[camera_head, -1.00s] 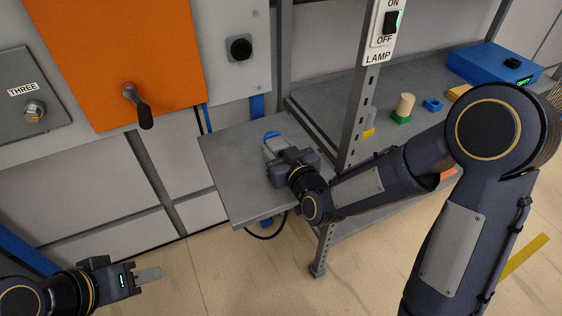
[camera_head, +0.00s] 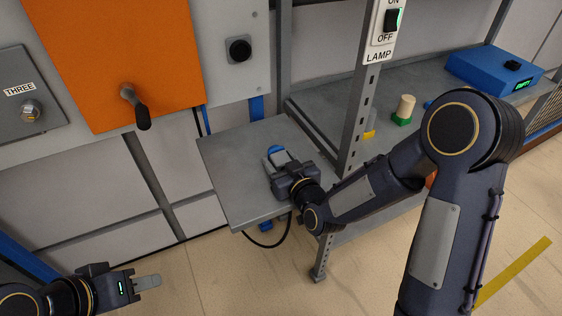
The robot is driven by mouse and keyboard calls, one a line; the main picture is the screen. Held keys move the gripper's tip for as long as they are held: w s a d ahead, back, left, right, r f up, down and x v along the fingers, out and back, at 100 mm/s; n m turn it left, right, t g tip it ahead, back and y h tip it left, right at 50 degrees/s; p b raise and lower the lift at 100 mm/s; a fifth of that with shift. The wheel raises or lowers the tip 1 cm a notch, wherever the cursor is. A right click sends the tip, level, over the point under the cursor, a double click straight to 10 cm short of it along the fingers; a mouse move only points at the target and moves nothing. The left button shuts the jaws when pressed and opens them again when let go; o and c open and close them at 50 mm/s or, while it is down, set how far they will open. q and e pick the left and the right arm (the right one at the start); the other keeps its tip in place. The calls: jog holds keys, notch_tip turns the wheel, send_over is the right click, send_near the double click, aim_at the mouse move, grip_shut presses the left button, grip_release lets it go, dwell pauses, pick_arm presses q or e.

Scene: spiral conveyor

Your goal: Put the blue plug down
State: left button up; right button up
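The blue plug (camera_head: 274,149) shows as a small blue piece at the fingertips of my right gripper (camera_head: 279,157). The gripper's fingers and body hide most of it. The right gripper appears shut on it, over the grey side shelf (camera_head: 228,160). I cannot tell whether the plug touches the shelf. My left gripper (camera_head: 150,282) is at the lower left, away from the shelf, with nothing visible in it.
A shelf post with the lamp switch (camera_head: 392,22) stands right of my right gripper. Behind it, a grey shelf holds a cream cylinder on a green base (camera_head: 404,109) and a blue box (camera_head: 493,70). An orange panel with a black handle (camera_head: 137,108) is at left. The side shelf's left part is clear.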

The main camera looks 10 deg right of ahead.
jog(key=shift+o, duration=0.9)
